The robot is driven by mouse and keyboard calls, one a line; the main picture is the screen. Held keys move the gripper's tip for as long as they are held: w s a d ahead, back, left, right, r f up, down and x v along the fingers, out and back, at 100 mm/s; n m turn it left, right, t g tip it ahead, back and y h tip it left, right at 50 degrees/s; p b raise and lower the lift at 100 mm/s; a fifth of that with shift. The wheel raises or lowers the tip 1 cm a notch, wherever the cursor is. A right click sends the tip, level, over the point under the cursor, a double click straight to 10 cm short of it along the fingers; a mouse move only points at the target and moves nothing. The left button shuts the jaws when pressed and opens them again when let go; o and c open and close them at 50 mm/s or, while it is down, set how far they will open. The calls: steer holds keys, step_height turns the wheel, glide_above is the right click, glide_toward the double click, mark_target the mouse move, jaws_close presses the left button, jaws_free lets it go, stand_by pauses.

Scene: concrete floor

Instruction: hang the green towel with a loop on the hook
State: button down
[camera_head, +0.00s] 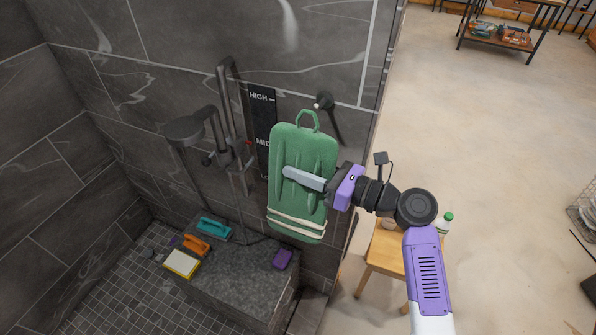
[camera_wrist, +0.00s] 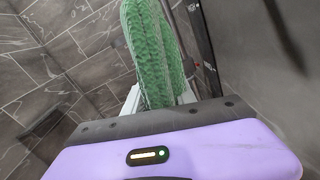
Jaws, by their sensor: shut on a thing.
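The green towel (camera_head: 303,150) hangs upright in front of the dark tiled wall, with pale stripes near its lower edge. Its loop (camera_head: 308,119) stands up at the top edge. My gripper (camera_head: 291,174) is shut on the middle of the towel from the right. In the wrist view the folded towel (camera_wrist: 152,50) rises between the fingers; the loop and hook do not show there.
A shower fixture (camera_head: 186,130) and a sign marked HIGH and MID (camera_head: 263,120) are left of the towel. Below, a stone bench (camera_head: 235,275) carries a teal brush (camera_head: 214,227), an orange brush (camera_head: 197,245) and a purple sponge (camera_head: 282,259). A wooden stool (camera_head: 383,251) stands right, below my arm.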

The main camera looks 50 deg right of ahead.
steer(key=shift+w+d, duration=0.3)
steer(key=shift+d, duration=0.65)
steer(key=d, duration=0.1)
steer(key=w+d+b, duration=0.1)
steer(key=d, duration=0.1)
steer(key=d+f, duration=0.1)
steer(key=d, duration=0.1)
steer(key=shift+w+f+b, duration=0.1)
steer(key=shift+w+b, duration=0.2)
steer(key=shift+w, duration=0.1)
steer(key=shift+f, duration=0.15)
steer(key=c, duration=0.9)
jaws_free()
steer(key=shift+c, duration=0.2)
steer(key=shift+s, duration=0.1)
